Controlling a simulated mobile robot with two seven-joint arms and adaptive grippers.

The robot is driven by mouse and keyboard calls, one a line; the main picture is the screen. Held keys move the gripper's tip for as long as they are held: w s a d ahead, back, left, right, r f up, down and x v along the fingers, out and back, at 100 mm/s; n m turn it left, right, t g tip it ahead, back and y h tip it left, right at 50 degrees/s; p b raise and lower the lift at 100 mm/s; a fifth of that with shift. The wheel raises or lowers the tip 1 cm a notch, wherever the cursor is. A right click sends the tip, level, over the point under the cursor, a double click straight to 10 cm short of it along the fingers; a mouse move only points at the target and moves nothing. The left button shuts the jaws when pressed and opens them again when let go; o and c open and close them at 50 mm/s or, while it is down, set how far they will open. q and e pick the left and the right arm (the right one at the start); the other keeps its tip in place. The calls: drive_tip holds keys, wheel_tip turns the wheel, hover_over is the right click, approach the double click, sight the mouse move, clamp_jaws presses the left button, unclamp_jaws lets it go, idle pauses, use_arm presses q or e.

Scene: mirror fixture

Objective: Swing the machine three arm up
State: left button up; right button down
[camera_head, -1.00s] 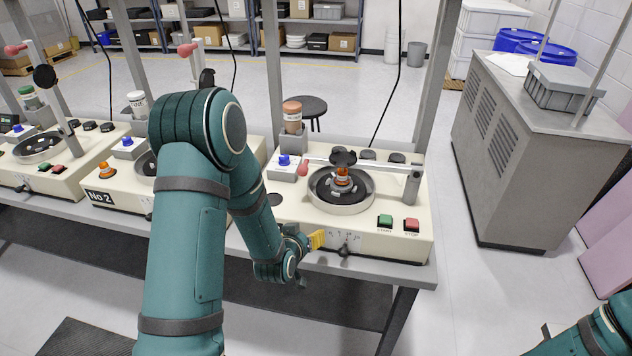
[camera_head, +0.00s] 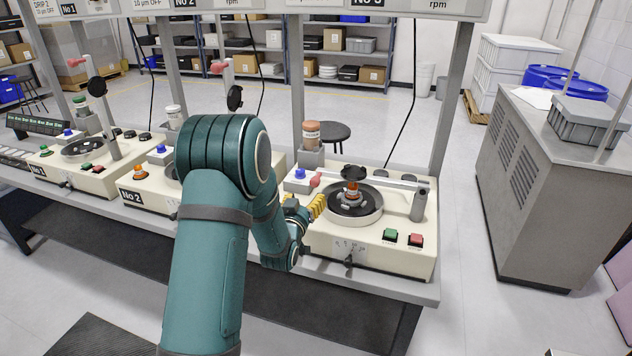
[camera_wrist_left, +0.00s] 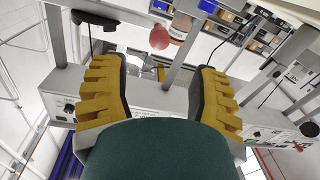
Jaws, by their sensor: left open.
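Machine three (camera_head: 375,258) is the cream polishing machine at the right end of the bench. Its grey arm (camera_head: 385,183) lies level over the round dish (camera_head: 350,214), from a post (camera_head: 418,206) at the right to a red ball knob (camera_head: 315,179) at the left. A black disc (camera_head: 353,172) sits on the arm above an orange-topped piece in the dish. My left gripper (camera_head: 318,207) is just below and in front of the knob, apart from it. In the left wrist view, its yellow fingers (camera_wrist_left: 160,95) are open and empty, with the knob (camera_wrist_left: 159,38) beyond them. My right gripper is out of view.
A brown-capped bottle (camera_head: 311,134) and a blue knob (camera_head: 299,174) stand behind and left of the red knob. Green (camera_head: 390,235) and red (camera_head: 416,240) buttons are at the front right. Machine two (camera_head: 150,188) stands left, its arm upright. A grey cabinet (camera_head: 540,180) is at the right.

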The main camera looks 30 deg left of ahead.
sight(314, 184)
use_arm(q)
drive_tip(key=x, duration=1)
drive_tip(key=shift+w, duration=0.1)
clamp_jaws()
